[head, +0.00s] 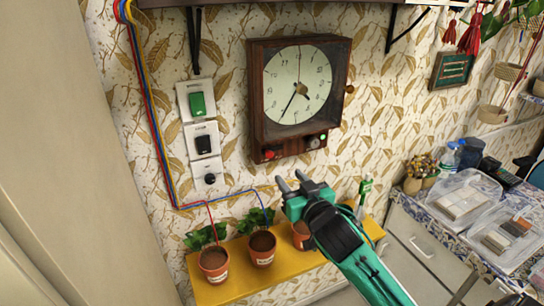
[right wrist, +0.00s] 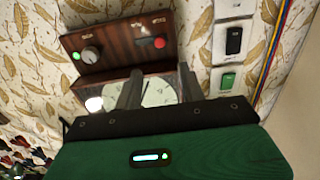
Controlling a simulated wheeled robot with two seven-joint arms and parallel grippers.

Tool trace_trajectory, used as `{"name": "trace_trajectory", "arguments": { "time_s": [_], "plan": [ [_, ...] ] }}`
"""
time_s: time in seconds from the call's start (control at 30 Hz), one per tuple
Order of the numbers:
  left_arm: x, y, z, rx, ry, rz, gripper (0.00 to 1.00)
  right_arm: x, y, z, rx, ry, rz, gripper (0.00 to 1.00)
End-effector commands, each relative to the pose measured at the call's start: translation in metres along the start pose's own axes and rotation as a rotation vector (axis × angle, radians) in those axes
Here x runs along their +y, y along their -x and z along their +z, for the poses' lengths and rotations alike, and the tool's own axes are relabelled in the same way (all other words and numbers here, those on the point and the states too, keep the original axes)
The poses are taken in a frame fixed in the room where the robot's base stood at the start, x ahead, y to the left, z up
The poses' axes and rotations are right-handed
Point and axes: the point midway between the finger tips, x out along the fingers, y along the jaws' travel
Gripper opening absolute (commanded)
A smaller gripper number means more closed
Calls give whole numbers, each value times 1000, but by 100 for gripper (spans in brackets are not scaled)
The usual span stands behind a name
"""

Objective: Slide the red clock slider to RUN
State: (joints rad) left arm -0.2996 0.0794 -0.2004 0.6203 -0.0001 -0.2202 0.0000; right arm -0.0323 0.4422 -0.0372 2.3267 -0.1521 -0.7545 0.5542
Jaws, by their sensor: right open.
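The wooden wall clock (head: 256,92) hangs on the papered wall with a round pale dial. The red clock slider (head: 269,155) sits at the left of the panel along its lower edge; a grey knob (head: 313,142) is to its right. The slider also shows in the right wrist view (right wrist: 160,43), beside a dark slot; the lettering there is too small to read. My right gripper (head: 291,180) is below the clock, a little right of the slider. Its fingers are apart, empty and do not appear to touch the slider. My left gripper is out of view.
Wall switches, with a green one (head: 197,103) on top, are left of the clock. Potted plants (head: 262,249) with coloured wires stand on a yellow shelf (head: 235,286) below.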

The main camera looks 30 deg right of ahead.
Motion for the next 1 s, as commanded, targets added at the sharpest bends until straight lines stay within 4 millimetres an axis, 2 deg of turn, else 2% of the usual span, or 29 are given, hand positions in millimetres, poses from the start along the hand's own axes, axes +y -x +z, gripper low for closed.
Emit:
{"name": "trace_trajectory", "arguments": {
  "time_s": [0.3,0.5,0.7,1.0],
  "plan": [
    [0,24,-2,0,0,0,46,0,-62,-4,-2,1,1,40],
    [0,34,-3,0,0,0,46,0,-95,-2,-3,1,1,40],
    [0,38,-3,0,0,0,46,0,-113,-1,-2,0,0,40],
    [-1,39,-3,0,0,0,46,0,-118,1,-3,0,0,40]
  ]
}}
